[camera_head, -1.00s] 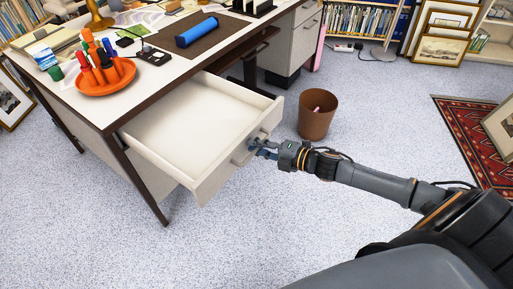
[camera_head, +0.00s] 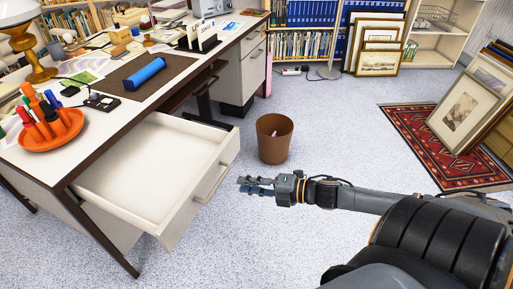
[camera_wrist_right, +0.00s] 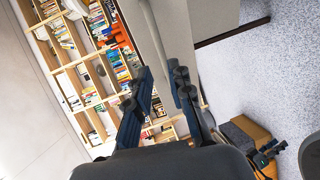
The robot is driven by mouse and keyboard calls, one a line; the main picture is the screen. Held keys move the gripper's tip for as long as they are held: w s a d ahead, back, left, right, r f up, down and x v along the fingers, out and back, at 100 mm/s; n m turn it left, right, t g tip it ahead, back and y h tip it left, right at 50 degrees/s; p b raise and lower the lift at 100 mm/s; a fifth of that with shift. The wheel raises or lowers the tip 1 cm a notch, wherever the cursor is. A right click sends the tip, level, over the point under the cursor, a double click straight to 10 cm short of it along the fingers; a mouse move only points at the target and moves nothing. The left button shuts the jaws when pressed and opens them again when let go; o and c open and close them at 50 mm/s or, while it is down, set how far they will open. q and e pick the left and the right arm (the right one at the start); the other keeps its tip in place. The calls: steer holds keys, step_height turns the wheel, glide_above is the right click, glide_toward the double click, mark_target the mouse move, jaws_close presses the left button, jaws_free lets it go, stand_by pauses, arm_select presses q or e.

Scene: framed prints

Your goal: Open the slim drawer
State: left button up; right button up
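The slim drawer (camera_head: 150,165) is pulled well out of the desk and looks empty in the head view. Its front has a pale bar handle (camera_head: 212,183). My right gripper (camera_head: 243,186) is to the right of the handle, apart from it with a small gap of floor between. In the right wrist view its two fingers (camera_wrist_right: 157,90) are spread with nothing between them. A pale panel (camera_wrist_right: 165,28) shows beyond the fingers; I cannot tell if it is the drawer front. My left gripper is not in view.
The desk (camera_head: 100,130) carries an orange tray (camera_head: 52,140) of markers and a blue roll (camera_head: 145,73). A brown waste bin (camera_head: 274,140) stands beyond my right gripper. A red rug (camera_head: 440,150) with framed prints (camera_head: 465,112) lies at right. Floor in front is clear.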

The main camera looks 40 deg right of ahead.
steer(key=shift+v, duration=1.25)
